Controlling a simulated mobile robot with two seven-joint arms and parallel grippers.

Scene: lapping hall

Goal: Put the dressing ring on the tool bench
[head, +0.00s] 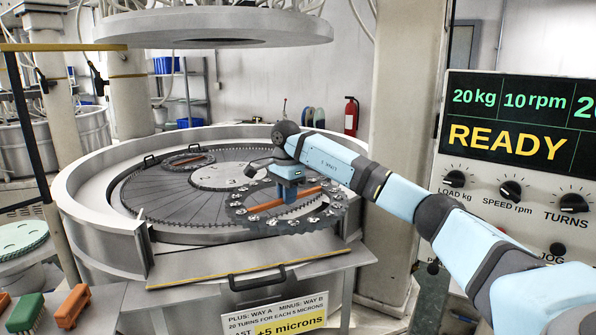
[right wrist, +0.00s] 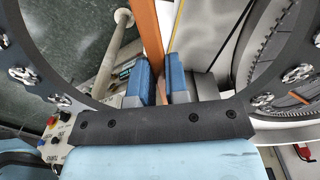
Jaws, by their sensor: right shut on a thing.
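The dressing ring (head: 243,213) is a dark toothed ring with bright metal fittings and an orange crossbar (head: 315,190). My right gripper (head: 287,194) is shut on this bar. In the right wrist view its two blue fingers (right wrist: 160,82) sit either side of the orange bar (right wrist: 148,38). The ring appears raised, over the front right of the lapping plate (head: 165,205) and its rim. A grey bench top (head: 105,300) at the lower left carries orange and green blocks; it looks like the tool bench. My left gripper is not in view.
A second ring with an orange bar (head: 187,160) lies at the back of the plate. The round tub wall (head: 95,225) surrounds the plate. A large disc (head: 215,25) hangs above. A control panel (head: 515,170) stands right. A pale green disc (head: 20,238) lies far left.

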